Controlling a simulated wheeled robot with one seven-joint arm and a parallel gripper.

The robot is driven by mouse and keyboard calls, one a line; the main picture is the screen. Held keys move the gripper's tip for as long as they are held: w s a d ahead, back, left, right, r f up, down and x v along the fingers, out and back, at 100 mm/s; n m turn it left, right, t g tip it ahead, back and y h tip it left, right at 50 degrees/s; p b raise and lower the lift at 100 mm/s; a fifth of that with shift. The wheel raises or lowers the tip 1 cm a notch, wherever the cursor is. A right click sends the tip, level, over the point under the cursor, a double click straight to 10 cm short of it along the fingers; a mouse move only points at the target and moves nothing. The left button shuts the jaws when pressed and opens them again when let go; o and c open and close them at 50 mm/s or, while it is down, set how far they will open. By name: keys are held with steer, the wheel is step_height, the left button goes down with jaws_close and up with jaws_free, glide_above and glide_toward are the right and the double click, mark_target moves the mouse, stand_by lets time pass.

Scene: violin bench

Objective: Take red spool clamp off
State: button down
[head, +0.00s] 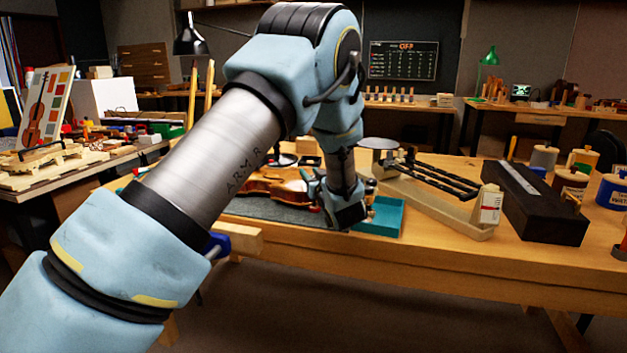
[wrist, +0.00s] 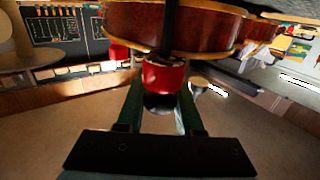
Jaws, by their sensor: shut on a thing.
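A red spool clamp (wrist: 164,75) with a dark screw and a dark round knob is between my gripper's fingers in the wrist view. My gripper (wrist: 161,100) is shut on it. The clamp's dark rod runs up across the rib of the reddish-brown violin body (wrist: 195,28); whether it still grips the edge I cannot tell. In the head view the violin (head: 265,187) lies on a grey mat (head: 270,209), partly hidden behind my arm. My gripper (head: 335,212) is at its right end, and the clamp is not clear there.
A second red spool (wrist: 118,50) shows left of the held one. A teal tray (head: 390,222) stands just right of my gripper. Beyond it are a balance scale (head: 440,195), a long dark block (head: 530,205) and several pots. Open floor lies before the bench.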

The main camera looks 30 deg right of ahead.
steer(key=shift+a+n+y, duration=0.2)
steer(key=shift+n+y, duration=0.6)
steer(key=shift+y, duration=0.5)
steer(key=shift+a+n+y, duration=0.15)
steer(key=shift+n+y, duration=0.65)
steer(key=shift+y, duration=0.5)
steer(key=shift+a+y, duration=0.1)
steer(key=shift+y, duration=0.2)
steer(key=c, duration=0.5)
jaws_free()
steer(key=shift+r, duration=0.15)
step_height(320, 180, up, 10)
steer(key=shift+f+b, duration=0.1)
steer(key=shift+b, duration=0.35)
